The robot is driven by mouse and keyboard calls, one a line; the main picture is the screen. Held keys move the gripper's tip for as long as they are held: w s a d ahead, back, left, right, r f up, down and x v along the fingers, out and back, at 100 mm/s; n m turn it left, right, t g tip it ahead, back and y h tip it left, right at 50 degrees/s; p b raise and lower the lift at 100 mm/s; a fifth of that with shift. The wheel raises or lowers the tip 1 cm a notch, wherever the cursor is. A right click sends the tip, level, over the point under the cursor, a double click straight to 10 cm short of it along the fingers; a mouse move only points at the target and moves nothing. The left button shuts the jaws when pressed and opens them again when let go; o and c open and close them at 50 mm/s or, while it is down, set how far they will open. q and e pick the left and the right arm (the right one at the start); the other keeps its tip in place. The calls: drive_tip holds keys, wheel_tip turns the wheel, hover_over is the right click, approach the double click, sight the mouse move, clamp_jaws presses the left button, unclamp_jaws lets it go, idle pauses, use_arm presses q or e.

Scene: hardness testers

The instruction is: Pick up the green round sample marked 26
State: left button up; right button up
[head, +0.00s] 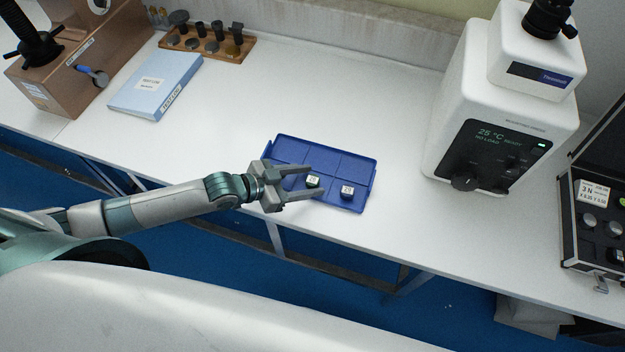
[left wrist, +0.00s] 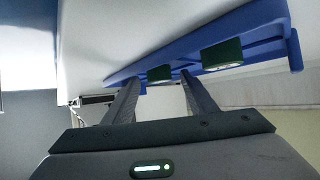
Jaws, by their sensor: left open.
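A small green sample with a white top label (head: 313,181) sits in the blue tray (head: 349,165), toward its front edge. The label's number is too small to read. My left gripper (head: 316,182) is open, its fingers reaching over the tray's front-left part on either side of this sample. In the left wrist view the green sample (left wrist: 160,74) shows between and just beyond the fingertips (left wrist: 160,76). A second dark sample with a white label (head: 347,191) sits to its right; it looks dark green in the left wrist view (left wrist: 222,55). My right gripper is not in view.
A white tester (head: 500,110) stands right of the tray. An open black case (head: 597,205) is at the far right. The white bench around the tray is clear.

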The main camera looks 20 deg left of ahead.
sight(310, 183)
use_arm(q)
drive_tip(key=shift+c, duration=0.7)
drive_tip(key=c, duration=1)
drive_tip(key=shift+c, duration=0.2)
drive_tip(key=shift+r, duration=0.2)
drive_tip(key=shift+r+b, duration=0.3)
drive_tip(key=shift+r, duration=0.2)
drive_tip(key=r, duration=0.1)
drive_tip(key=r+b, duration=0.1)
drive_tip(key=r, duration=0.1)
drive_tip(key=shift+d, duration=0.4)
drive_tip(key=w+d+r+b, duration=0.1)
drive_tip(key=d+r+b, duration=0.1)
drive_tip(key=d+r, duration=0.4)
drive_tip(key=d, duration=0.4)
drive_tip(key=shift+d+r, duration=0.35)
drive_tip(key=shift+d, duration=0.05)
